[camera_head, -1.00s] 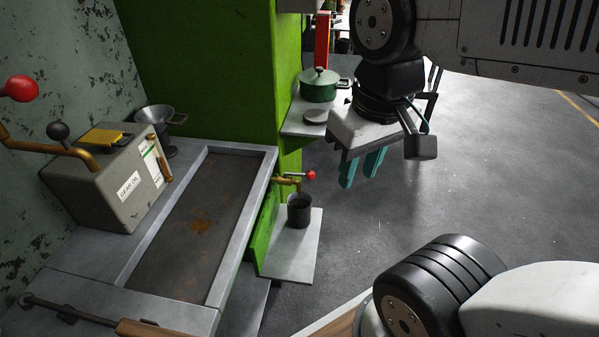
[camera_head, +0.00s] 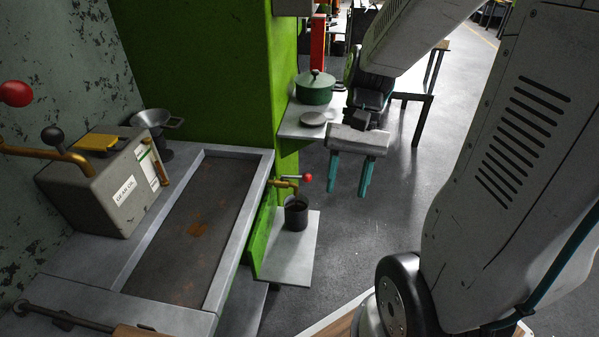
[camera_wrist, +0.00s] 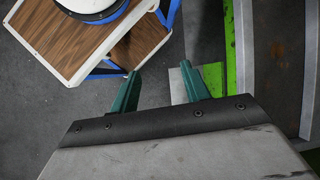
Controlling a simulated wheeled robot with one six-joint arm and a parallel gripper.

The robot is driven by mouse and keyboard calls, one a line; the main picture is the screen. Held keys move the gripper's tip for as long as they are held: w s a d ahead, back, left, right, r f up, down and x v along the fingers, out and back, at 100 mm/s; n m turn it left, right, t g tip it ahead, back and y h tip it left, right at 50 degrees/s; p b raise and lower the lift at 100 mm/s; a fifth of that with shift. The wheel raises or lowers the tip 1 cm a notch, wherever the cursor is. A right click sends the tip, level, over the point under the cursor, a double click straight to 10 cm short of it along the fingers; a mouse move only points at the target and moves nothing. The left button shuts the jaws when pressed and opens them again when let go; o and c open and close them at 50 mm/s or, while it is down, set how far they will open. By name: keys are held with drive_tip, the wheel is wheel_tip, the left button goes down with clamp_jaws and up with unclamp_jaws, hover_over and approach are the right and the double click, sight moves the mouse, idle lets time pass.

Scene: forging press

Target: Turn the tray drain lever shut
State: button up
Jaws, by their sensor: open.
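The tray drain lever (camera_head: 306,178) has a red ball end and sits on a brass tap (camera_head: 284,184) at the right side of the grey tray (camera_head: 240,225). A dark cup (camera_head: 296,213) stands under the tap on a small grey shelf. My gripper (camera_head: 349,192) is open and empty, fingers pointing down, to the right of the lever and apart from it. In the wrist view my gripper's teal fingers (camera_wrist: 161,88) show spread apart. The lever cannot be made out in the wrist view.
A grey gear oil can (camera_head: 105,190) and a funnel (camera_head: 157,124) stand left of the tray. A green pot (camera_head: 315,88) sits on the upper shelf (camera_head: 300,130). The green press column (camera_head: 215,80) rises behind the tap. Open floor lies right of the lower shelf (camera_head: 286,262).

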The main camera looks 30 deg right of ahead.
drive_tip(key=w+d+f+m+t+y, duration=0.1)
drive_tip(key=w+d+f+m+y, duration=0.3)
drive_tip(key=w+f+m+y, duration=0.4)
drive_tip(key=m+t+y, duration=0.3)
drive_tip(key=m+t, duration=0.8)
drive_tip(key=m, duration=0.1)
approach(307, 176)
drive_tip(key=w+a+f, duration=0.2)
drive_tip(key=x, duration=0.7)
drive_tip(key=shift+a+r, duration=0.15)
drive_tip(key=shift+r, duration=0.1)
drive_tip(key=shift+c, duration=0.4)
clamp_jaws()
